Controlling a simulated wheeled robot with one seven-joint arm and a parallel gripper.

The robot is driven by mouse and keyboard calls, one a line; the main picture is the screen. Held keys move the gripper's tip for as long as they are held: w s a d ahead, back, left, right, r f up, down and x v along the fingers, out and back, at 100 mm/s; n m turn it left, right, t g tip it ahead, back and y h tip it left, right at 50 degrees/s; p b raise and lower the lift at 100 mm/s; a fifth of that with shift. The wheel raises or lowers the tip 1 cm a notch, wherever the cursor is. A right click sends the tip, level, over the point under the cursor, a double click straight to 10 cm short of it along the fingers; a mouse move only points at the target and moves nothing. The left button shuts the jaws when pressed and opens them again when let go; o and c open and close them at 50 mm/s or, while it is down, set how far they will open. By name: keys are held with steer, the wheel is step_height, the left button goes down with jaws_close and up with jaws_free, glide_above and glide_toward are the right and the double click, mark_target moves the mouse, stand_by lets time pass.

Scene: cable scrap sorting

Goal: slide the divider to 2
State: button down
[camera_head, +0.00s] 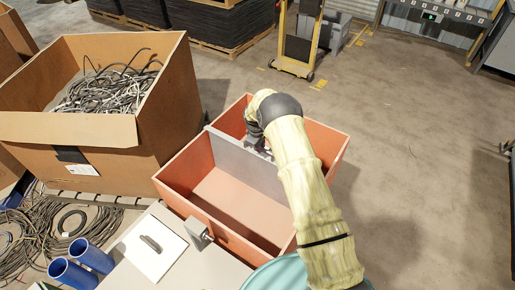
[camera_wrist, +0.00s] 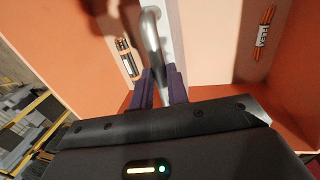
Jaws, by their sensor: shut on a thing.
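The divider (camera_head: 230,157) is a grey upright panel standing across the inside of an orange open-topped bin (camera_head: 173,170). It splits the bin into a far compartment and a near compartment. My gripper (camera_wrist: 161,82) is shut on the divider's curved metal handle (camera_wrist: 152,40), with a dark finger on each side of it. In the head view my arm reaches over the bin's right side and partly hides the divider and the gripper. I cannot make out any position numbers.
A large cardboard box (camera_head: 70,128) of cable scrap stands to the left. Open floor lies right.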

steer(key=c, duration=1.6)
jaws_free()
steer(key=shift+d, duration=0.1)
steer(key=shift+o, duration=1.2)
steer(key=shift+s, duration=0.2)
steer(key=shift+s+a, duration=0.1)
steer(key=shift+a, duration=0.4)
steer(key=shift+s+d+r, duration=0.1)
steer(key=shift+r, duration=0.6)
step_height(320, 180, up, 16)
steer(key=s+a+b, duration=0.2)
steer(key=b, duration=0.1)
steer(key=shift+s+a+f+b, duration=0.15)
steer(key=shift+s+a+b, duration=0.05)
steer(key=shift+s+b, duration=0.15)
